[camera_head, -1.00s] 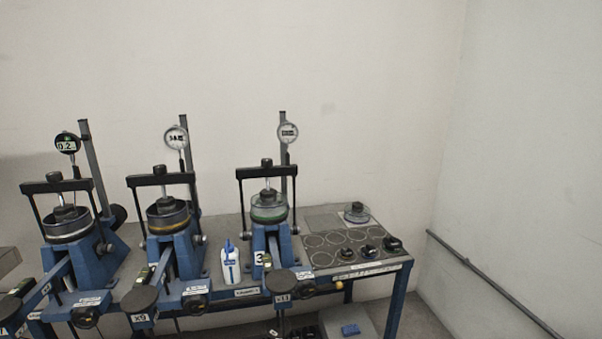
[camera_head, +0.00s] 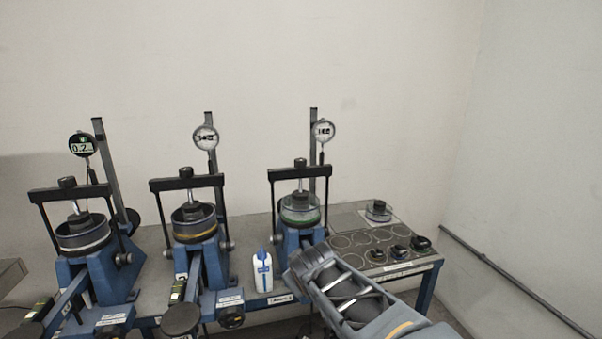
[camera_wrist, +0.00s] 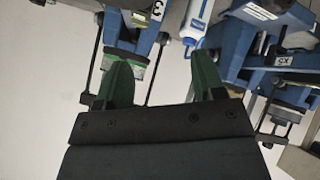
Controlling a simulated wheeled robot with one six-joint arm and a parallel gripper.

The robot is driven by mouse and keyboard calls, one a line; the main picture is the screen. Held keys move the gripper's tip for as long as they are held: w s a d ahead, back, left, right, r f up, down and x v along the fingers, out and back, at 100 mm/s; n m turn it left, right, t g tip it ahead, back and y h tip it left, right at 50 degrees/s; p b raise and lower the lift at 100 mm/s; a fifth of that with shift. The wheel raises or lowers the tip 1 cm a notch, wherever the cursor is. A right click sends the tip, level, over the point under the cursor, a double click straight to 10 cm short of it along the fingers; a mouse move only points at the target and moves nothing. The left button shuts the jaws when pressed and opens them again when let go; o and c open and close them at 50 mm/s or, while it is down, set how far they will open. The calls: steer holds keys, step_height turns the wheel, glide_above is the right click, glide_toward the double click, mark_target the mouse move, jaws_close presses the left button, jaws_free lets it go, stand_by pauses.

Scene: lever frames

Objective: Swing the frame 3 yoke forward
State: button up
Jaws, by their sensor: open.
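Frame 3 (camera_head: 287,237) is the rightmost blue lever frame, with a green-ringed cell (camera_head: 300,213). Its black yoke (camera_head: 298,173) stands upright, with the crossbar above the cell and a rod down each side. In the wrist view, which looks upside down, the "3" label (camera_wrist: 158,14) and the green-ringed cell (camera_wrist: 133,58) show at upper left. My gripper (camera_wrist: 163,80) is open and empty, with two green fingers apart; the left finger overlaps the frame 3 cell in the picture. In the head view my arm hides frame 3's lower front and lever; the fingertips cannot be made out there.
Two similar frames (camera_head: 82,240) (camera_head: 195,222) stand to the left. A white bottle with a blue cap (camera_head: 262,272) stands just left of frame 3. A tray with ring marks and black knobs (camera_head: 345,243) lies to the right. The wall behind is bare.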

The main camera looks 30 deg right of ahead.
steer(key=w+d+r+n+t, duration=0.6)
steer(key=w+d+r+n, duration=0.15)
steer(key=w+r, duration=0.3)
steer(key=n+t+y+p, duration=0.25)
steer(key=n+y, duration=0.35)
steer(key=n, duration=0.4)
glide_toward(286, 175)
steer(key=w, duration=0.3)
steer(key=w+a+p, duration=0.1)
steer(key=w, duration=0.3)
steer(key=w+a+p, duration=0.1)
steer(key=w, duration=0.3)
steer(key=shift+f, duration=0.2)
jaws_close()
